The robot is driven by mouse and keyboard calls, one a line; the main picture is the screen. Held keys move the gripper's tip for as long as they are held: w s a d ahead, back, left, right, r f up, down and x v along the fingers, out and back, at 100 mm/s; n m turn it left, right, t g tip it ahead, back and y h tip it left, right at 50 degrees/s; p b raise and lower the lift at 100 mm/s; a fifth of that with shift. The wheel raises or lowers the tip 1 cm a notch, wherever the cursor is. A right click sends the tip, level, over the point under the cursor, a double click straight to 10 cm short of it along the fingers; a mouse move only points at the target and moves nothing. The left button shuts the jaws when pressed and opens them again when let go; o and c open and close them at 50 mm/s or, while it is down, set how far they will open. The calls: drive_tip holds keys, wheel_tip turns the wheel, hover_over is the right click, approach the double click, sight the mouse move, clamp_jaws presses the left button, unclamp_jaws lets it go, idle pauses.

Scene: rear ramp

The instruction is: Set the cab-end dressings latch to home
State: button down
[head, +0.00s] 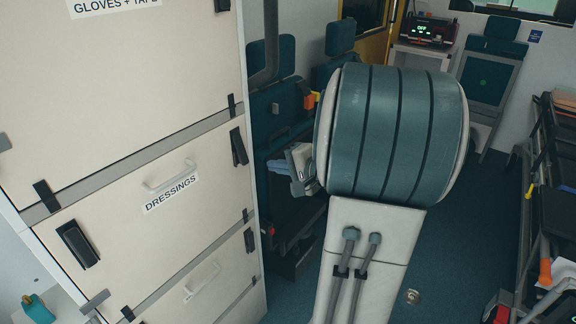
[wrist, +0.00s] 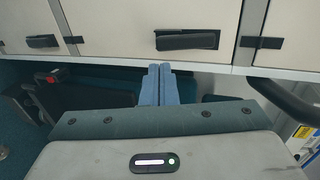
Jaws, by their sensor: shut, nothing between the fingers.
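The dressings panel (head: 185,235) is a cream front with a "DRESSINGS" label and a pale handle. It has a black latch (head: 76,243) at its left edge and another black latch (head: 238,147) at its right edge, the side towards the far seats. The right-edge latch appears to be the one in the upper middle of the wrist view (wrist: 187,40), its lever slightly askew on a dark plate. My gripper (head: 279,163) is shut and empty, right of the cabinet. Its blue fingertips (wrist: 159,68) point at the panel edge, just below that latch in the wrist view, apparently apart from it.
The "GLOVES + TAPE" panel (head: 110,75) is above. Another black latch (wrist: 42,41) sits on a neighbouring panel. Teal seats (head: 283,110) stand close behind my gripper. A stretcher (head: 545,180) stands at the right. Bare floor (head: 455,250) lies between.

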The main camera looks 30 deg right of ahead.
sight(247, 162)
drive_tip(key=x, duration=0.8)
drive_tip(key=shift+p, duration=0.4)
